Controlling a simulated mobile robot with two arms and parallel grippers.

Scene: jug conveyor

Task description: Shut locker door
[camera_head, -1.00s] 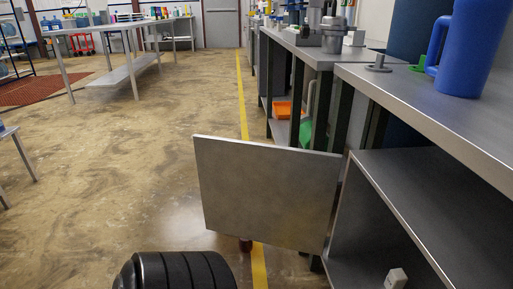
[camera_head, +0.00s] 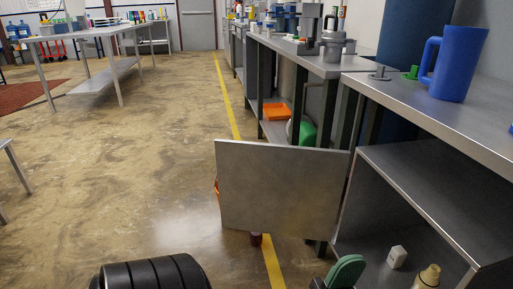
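The locker door (camera_head: 280,190) is a flat grey metal panel. It stands wide open, joined along its right edge to the front of the open locker (camera_head: 440,185) under the right bench. The locker's inside shows. A rounded green piece with a dark part beside it, seemingly a finger of my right gripper (camera_head: 342,272), shows at the bottom edge in front of the locker opening, apart from the door. Its opening is cut off by the frame. The black ribbed part at bottom left looks like my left arm; its gripper is out of view.
A white block (camera_head: 397,257) and a cream bottle (camera_head: 428,277) are in the locker's lower part. A blue jug (camera_head: 455,65) stands on the bench above. An orange bin (camera_head: 276,112) is on a shelf behind the door.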

